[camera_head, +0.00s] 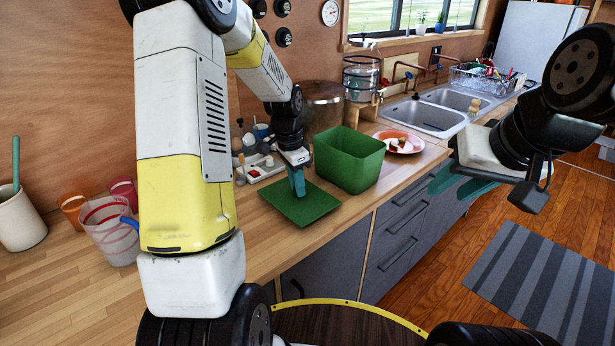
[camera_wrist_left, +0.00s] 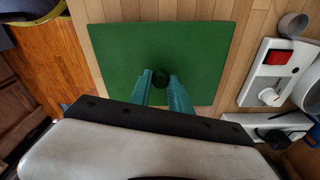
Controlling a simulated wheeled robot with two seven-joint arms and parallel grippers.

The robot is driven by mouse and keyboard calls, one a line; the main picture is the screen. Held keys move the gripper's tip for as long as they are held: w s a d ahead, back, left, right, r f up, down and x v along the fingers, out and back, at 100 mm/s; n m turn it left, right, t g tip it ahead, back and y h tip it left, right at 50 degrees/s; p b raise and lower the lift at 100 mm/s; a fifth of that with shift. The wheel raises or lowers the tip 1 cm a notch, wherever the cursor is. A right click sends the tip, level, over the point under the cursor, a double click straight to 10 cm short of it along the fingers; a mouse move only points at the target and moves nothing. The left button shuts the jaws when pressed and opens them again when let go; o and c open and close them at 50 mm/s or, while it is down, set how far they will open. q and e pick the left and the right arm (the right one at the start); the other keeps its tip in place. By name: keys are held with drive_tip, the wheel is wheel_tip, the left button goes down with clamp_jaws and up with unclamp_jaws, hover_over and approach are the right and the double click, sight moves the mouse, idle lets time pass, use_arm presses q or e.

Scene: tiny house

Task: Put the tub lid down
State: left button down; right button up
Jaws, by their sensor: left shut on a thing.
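The tub lid (camera_head: 317,208) is a flat green square with a small dark knob. It lies level at the wooden counter, left of the green tub, on it or just above it; I cannot tell which. My left gripper (camera_head: 298,190) points down over the lid's middle, its teal fingers shut on the knob. The left wrist view shows the lid (camera_wrist_left: 120,55) below the fingers (camera_wrist_left: 161,84). The green tub (camera_head: 352,168) stands upright and uncovered on the counter. My right gripper (camera_head: 456,182) is empty and open, out past the counter's front edge.
A white appliance with a red switch (camera_wrist_left: 278,58) stands beside the lid, close to the wall. A plate with food (camera_head: 411,146) is right of the tub. Cups (camera_head: 106,238) stand at the left. The counter's front edge is close to the lid.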

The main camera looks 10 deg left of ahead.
sight(293, 198)
use_arm(q)
drive_tip(key=shift+f, duration=0.35)
drive_tip(key=shift+f, duration=0.2)
drive_tip(key=c, duration=1.2)
unclamp_jaws()
wheel_tip(293, 198, up, 12)
drive_tip(key=a, duration=0.1)
drive_tip(key=s+d+r+n+t, duration=0.1)
drive_tip(key=s+r+n, duration=0.2)
drive_tip(key=s, duration=0.5)
drive_tip(key=s+d+r+n+t, duration=0.1)
drive_tip(key=s+r+n+t, duration=0.1)
drive_tip(key=s, duration=0.6)
drive_tip(key=s+d+r+n+t+h, duration=0.1)
drive_tip(key=s+r+n, duration=0.3)
drive_tip(key=s, duration=0.4)
drive_tip(key=shift+d+r+n+t, duration=0.2)
drive_tip(key=shift+n+t, duration=0.2)
drive_tip(key=shift+t, duration=0.3)
drive_tip(key=shift+s, duration=0.1)
